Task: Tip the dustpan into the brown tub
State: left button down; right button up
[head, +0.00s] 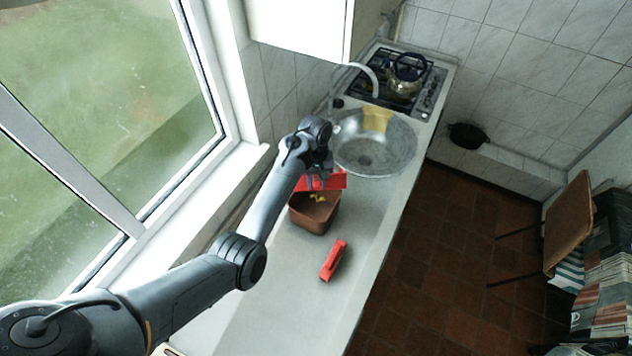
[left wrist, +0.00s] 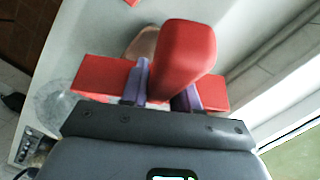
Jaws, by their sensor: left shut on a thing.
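My left gripper (head: 318,171) is shut on the red dustpan (head: 330,181), over the far side of the brown tub (head: 314,216). In the left wrist view, the purple fingers of the gripper (left wrist: 167,92) are either side of the dustpan's thick red handle (left wrist: 182,50). The pan (left wrist: 100,77) shows behind them, and part of the tub (left wrist: 142,44) shows beyond. Small yellow pieces (head: 318,197) show at the tub's mouth; I cannot tell whether they lie inside or are falling. The pan's inside is mostly hidden. My right gripper is in neither view.
A red block-like object (head: 333,260) lies on the counter (head: 290,290) nearer than the tub. A round metal sink (head: 365,155) with a yellow cloth-like item (head: 377,118) lies beyond. A kettle (head: 402,82) stands on the stove. The window is at left.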

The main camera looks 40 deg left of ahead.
aim_at(315, 176)
pick_arm(q)
notch_tip(315, 176, up, 3)
jog(key=t+y, duration=0.3)
jog(key=shift+r+t, duration=0.1)
jog(key=shift+t, duration=0.2)
jog(key=shift+r+t+y, duration=0.3)
jog(key=shift+y, duration=0.2)
jog(key=shift+d, duration=0.1)
